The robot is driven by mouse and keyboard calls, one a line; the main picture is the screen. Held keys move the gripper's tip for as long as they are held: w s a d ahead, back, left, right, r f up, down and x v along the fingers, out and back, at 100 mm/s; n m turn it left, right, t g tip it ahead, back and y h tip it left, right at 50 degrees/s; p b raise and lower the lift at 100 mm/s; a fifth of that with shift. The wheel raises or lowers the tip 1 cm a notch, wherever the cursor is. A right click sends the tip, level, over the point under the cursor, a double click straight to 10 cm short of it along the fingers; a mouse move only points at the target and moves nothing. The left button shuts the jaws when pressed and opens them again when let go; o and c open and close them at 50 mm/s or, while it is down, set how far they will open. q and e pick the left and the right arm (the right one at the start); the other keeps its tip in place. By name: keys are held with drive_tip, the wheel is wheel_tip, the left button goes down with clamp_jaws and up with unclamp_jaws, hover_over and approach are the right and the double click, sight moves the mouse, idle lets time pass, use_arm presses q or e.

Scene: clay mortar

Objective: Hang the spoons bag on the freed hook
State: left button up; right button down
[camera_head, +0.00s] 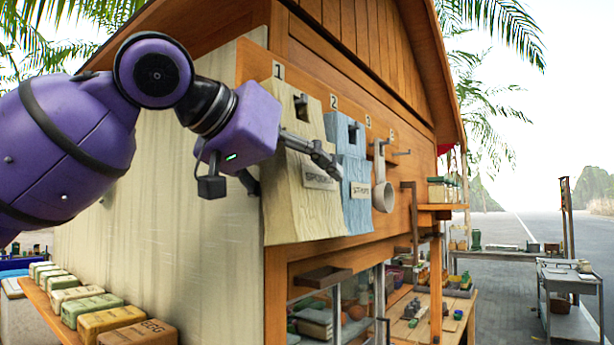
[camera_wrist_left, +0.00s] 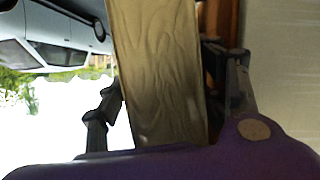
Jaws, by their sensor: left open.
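The cream spoons bag (camera_head: 293,210) hangs at the hook marked 1 on the wooden wall; its label is partly legible. My left gripper (camera_head: 308,164) is open at this bag, one finger across its front and the other at its left side, partly hidden. In the left wrist view, the bag (camera_wrist_left: 158,75) lies between the two spread fingers (camera_wrist_left: 170,105), with gaps on both sides. A blue bag (camera_head: 357,205) hangs at hook 2. A pale ladle-like item (camera_head: 383,195) hangs at position 3. The hook at position 4 (camera_head: 402,152) looks bare. My right gripper is out of view.
Below the bags are a small wooden tray (camera_head: 323,277) and a service opening. A shelf with labelled boxes (camera_head: 95,305) runs along the left wall. A side shelf (camera_head: 440,206) juts out right of the hooks. A metal cart (camera_head: 570,300) stands far right.

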use_arm(q)
drive_tip(key=v, duration=1.2)
